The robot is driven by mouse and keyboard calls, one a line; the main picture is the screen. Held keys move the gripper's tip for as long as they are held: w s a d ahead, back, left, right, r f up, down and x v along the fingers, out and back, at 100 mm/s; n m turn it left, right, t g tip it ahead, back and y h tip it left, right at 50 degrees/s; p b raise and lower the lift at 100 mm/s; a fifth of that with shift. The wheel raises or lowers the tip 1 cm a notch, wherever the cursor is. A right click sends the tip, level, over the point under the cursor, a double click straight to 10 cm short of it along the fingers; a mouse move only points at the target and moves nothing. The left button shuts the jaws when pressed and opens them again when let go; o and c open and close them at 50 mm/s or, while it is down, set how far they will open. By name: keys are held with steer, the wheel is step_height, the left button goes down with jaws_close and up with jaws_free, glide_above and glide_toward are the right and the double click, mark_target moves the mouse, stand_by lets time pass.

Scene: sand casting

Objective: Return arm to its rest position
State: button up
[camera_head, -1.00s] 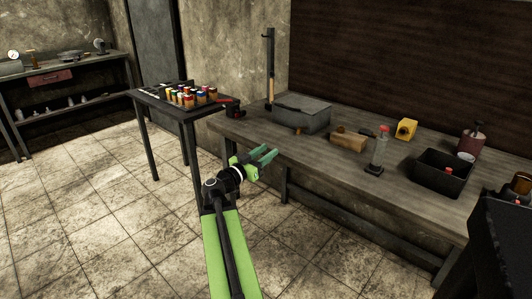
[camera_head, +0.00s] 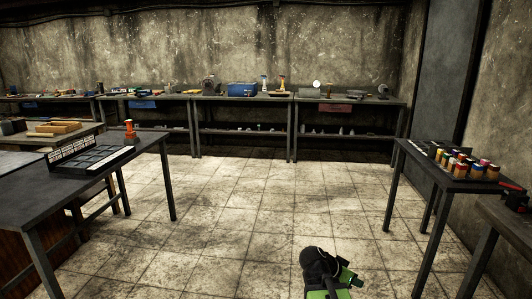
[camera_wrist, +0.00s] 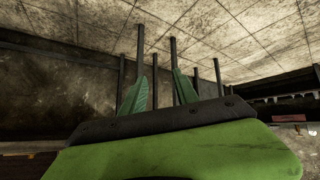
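My gripper (camera_head: 348,277) is low at the bottom of the head view, over the tiled floor, right of centre. My arm is folded so that only its dark wrist and some green parts show there. In the wrist view, the two green fingers of my gripper (camera_wrist: 160,76) stand apart with nothing between them. The gripper touches no table or object that I can see.
A dark table (camera_head: 452,178) with several colored jars (camera_head: 466,164) stands right. A dark table (camera_head: 60,190) with a black tray (camera_head: 95,159) stands left. Workbenches (camera_head: 245,97) line the back wall. The tiled floor (camera_head: 225,200) between is clear.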

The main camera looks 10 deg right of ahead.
steer(key=s+a+f+n+g+y, duration=0.1)
steer(key=s+a+f+n+y, duration=0.2)
steer(key=a, duration=0.4)
steer(key=s+a+f+n+g+y, duration=0.1)
steer(key=a+f+n+y, duration=0.15)
steer(key=a+n, duration=0.35)
steer(key=s+a+f+n+g+y, duration=0.1)
steer(key=s+a+f+n+y, duration=0.15)
steer(key=a, duration=0.55)
step_height(320, 180, up, 25)
steer(key=p, duration=2.4)
steer(key=shift+w+d+y, duration=0.3)
steer(key=shift+y, duration=0.1)
steer(key=shift+d, duration=0.1)
